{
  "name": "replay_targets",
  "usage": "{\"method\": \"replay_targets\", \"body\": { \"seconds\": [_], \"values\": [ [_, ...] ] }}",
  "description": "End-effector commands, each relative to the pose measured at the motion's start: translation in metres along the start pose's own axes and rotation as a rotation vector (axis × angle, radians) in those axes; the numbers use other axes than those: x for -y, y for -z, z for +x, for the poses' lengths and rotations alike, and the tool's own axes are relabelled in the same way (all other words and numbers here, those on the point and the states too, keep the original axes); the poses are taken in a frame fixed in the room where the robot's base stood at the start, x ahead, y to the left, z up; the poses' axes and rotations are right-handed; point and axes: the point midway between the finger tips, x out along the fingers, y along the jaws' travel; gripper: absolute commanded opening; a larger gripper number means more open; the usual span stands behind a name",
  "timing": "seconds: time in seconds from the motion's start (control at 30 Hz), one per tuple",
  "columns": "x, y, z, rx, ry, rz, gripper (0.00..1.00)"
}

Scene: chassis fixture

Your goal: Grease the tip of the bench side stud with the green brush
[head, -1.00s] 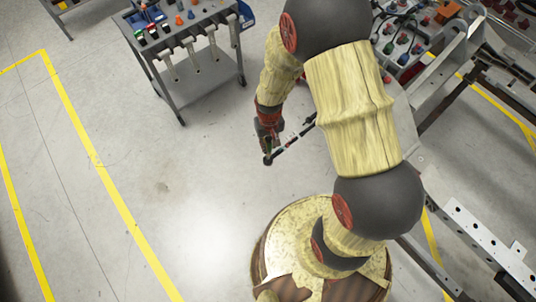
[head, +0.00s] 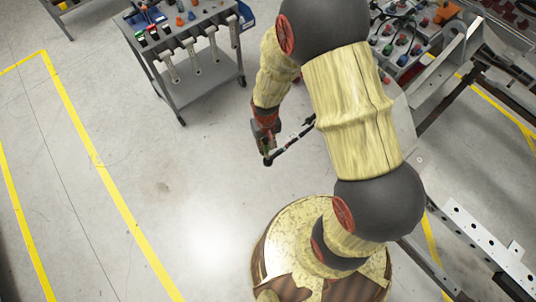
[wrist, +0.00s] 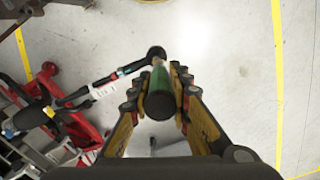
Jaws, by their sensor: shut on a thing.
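My gripper (wrist: 158,88) is shut around a dark-ended green handle (wrist: 158,72), which I take to be the green brush. In the head view my gripper (head: 266,142) hangs over open floor. A thin black rod (wrist: 105,80) with red, teal and white bands runs sideways from the far end of the handle. The same rod (head: 293,140) points up and right in the head view. Whether it is part of the brush, I cannot tell. Bristles are not clear. I cannot pick out the bench side stud in either view.
A grey cart (head: 200,85) with small coloured items stands upper left. A surface with coloured knobs (head: 408,45) lies upper right, partly behind my arm. Grey metal framework (head: 480,235) runs down the right. A red stand (wrist: 80,130) shows left in the wrist view. The floor left is clear.

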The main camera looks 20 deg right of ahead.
Motion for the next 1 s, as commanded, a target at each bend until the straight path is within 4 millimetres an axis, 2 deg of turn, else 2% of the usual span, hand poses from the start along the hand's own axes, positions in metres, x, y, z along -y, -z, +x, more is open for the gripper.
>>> {"method": "replay_targets", "body": {
  "seconds": [1.0],
  "values": [
    [0.000,0.000,-0.047,0.000,0.000,0.000,0.00]
  ]
}}
